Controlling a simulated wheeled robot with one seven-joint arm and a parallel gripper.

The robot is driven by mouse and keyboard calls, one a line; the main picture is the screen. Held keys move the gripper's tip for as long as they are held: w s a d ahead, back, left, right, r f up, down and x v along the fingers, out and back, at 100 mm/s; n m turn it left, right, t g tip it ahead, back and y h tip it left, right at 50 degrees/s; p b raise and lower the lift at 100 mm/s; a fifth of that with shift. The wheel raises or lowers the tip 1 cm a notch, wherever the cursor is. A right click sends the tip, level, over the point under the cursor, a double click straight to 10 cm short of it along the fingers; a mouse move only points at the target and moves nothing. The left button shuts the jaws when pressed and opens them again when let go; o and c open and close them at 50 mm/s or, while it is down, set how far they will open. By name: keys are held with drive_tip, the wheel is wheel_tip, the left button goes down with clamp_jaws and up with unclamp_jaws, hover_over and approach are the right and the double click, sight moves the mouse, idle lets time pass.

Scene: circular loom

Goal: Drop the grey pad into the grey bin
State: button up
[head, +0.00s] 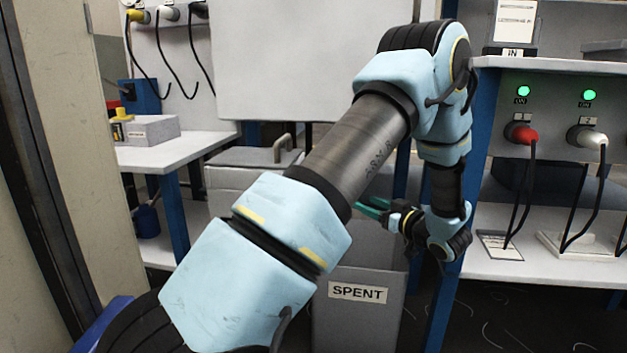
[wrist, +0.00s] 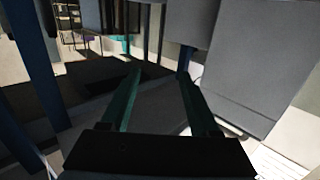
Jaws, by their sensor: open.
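The grey bin (head: 350,328) with the SPENT label stands low in the middle of the head view, partly behind my arm. My gripper (head: 362,206) hangs over the bin's upper part, its teal fingers pointing left. In the wrist view my gripper (wrist: 160,73) is open, with the two teal fingers apart. A dark grey surface shows beyond and between them; I cannot tell whether it is the pad, the bin's inside or something else. I cannot make out the grey pad for certain in either view.
A grey box with a handle (head: 283,148) stands behind my arm. A white table (head: 150,152) is at the left. At the right, a rack with blue posts (head: 456,275) carries a red plug (head: 522,134) and a white plug (head: 588,138), close beside my gripper.

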drive_tip(key=p+v, duration=0.3)
drive_tip(key=v, duration=0.7)
drive_tip(key=shift+s, duration=0.35)
drive_tip(key=shift+d, duration=0.15)
